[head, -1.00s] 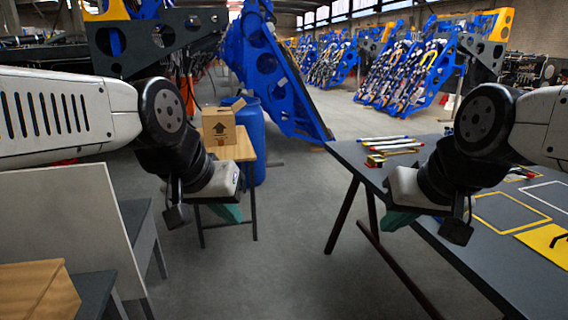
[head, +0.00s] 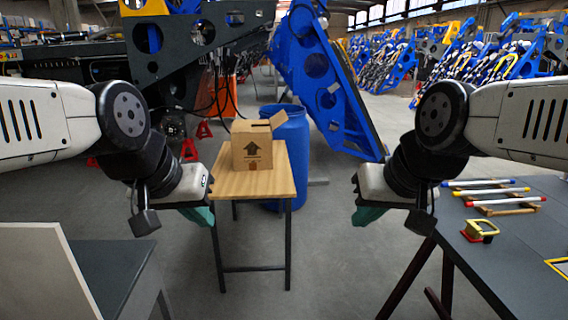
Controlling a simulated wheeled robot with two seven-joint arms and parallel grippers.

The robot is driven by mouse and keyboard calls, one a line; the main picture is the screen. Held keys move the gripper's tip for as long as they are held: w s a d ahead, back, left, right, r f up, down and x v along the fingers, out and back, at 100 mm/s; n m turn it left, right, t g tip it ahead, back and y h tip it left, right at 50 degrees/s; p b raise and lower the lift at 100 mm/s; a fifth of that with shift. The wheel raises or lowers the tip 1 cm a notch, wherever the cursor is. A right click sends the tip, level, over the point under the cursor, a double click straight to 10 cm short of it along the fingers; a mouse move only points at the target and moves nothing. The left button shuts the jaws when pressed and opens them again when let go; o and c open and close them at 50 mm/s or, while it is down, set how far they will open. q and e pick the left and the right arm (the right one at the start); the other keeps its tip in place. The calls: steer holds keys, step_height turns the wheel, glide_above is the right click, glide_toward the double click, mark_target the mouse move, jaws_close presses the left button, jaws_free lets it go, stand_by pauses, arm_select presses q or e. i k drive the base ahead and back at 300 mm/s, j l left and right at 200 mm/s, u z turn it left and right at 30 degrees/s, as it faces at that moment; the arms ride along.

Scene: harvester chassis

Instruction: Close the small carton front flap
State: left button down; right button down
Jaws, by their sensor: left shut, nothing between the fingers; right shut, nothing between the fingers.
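The small carton (head: 252,151) stands upright on a small wooden-topped table (head: 230,187) ahead of me, a little left of centre. Its front face carries a dark arrow mark. A flap (head: 278,120) sticks up at its top right. I cannot tell the front flap clearly from the top at this size. My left gripper (head: 203,216) is shut and empty, nearer to me than the table. My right gripper (head: 366,216) is shut and empty, to the right of the table. Neither touches the carton.
A blue barrel (head: 292,160) stands right behind the table, with a blue frame (head: 335,90) beyond. A dark workbench (head: 515,240) with coloured rods and a yellow-handled item is at right. A grey table (head: 105,268) is at left. The floor between is clear.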

mark_target(282, 117)
steer(key=i+l, duration=0.1)
steer(key=i, duration=0.55)
steer(key=i+l, duration=0.1)
steer(key=i, duration=0.55)
steer(key=i+l+u, duration=0.1)
steer(key=i, duration=0.6)
steer(key=i+l, duration=0.15)
steer(key=i, duration=0.5)
steer(key=i+l+z, duration=0.15)
steer(key=l+z, duration=0.3)
steer(key=i+l+z, duration=0.2)
steer(key=z, duration=0.3)
